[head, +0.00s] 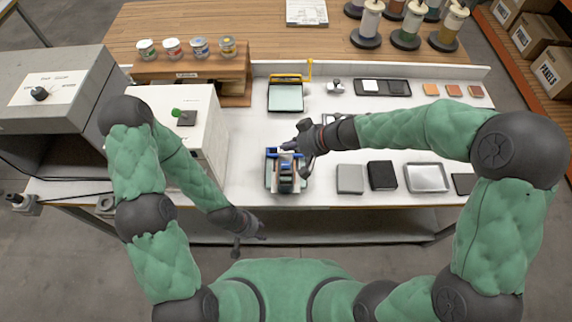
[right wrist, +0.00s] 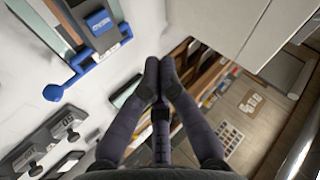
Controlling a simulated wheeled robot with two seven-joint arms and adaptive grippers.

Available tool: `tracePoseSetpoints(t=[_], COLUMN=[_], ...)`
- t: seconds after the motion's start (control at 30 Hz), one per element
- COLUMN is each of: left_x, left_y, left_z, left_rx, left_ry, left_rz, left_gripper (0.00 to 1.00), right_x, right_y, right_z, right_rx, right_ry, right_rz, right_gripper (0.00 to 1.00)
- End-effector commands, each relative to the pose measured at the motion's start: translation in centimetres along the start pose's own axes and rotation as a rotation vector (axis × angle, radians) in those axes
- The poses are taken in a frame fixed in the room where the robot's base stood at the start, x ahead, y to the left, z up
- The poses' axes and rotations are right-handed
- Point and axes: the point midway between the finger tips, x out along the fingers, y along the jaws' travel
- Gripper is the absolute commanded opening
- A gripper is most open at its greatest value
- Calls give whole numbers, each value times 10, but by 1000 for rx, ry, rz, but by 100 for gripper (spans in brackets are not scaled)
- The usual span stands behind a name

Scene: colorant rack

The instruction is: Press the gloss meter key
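A small device with blue parts and a dark and pale striped body (head: 286,178) stands on the white bench top, near its front edge; I take it to be the gloss meter. In the right wrist view a blue block with a small pale label (right wrist: 100,22) and a blue knob (right wrist: 53,93) show at the upper left. I cannot tell which part is the key. My right gripper (head: 284,148) is beside the device's back end; in the right wrist view its fingertips (right wrist: 160,72) are together with nothing between them. My left gripper (head: 262,236) hangs in front of the bench, too small to read.
A white box with a green button (head: 190,150) stands left of the device. Grey, black and silver panels (head: 382,175) lie to its right. Behind are a yellow-framed tray (head: 286,98), a black tray (head: 383,87) and a wooden rack with several tins (head: 190,66).

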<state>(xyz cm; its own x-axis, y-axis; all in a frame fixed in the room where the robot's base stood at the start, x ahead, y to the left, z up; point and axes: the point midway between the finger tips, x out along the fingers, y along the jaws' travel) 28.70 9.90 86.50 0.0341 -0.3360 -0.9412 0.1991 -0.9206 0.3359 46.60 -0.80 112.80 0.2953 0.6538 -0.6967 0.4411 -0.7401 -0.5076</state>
Motion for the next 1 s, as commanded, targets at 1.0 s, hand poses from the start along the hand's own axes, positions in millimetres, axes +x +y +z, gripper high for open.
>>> tracePoseSetpoints(t=[1.0], left_x=[56], left_y=[-20], left_z=[-2], left_rx=[0], left_ry=[0], left_rz=[0], left_gripper=[40], right_x=[50], right_y=[37], right_z=[37], right_rx=[-1], right_ry=[1], right_rz=[0], right_gripper=[0])
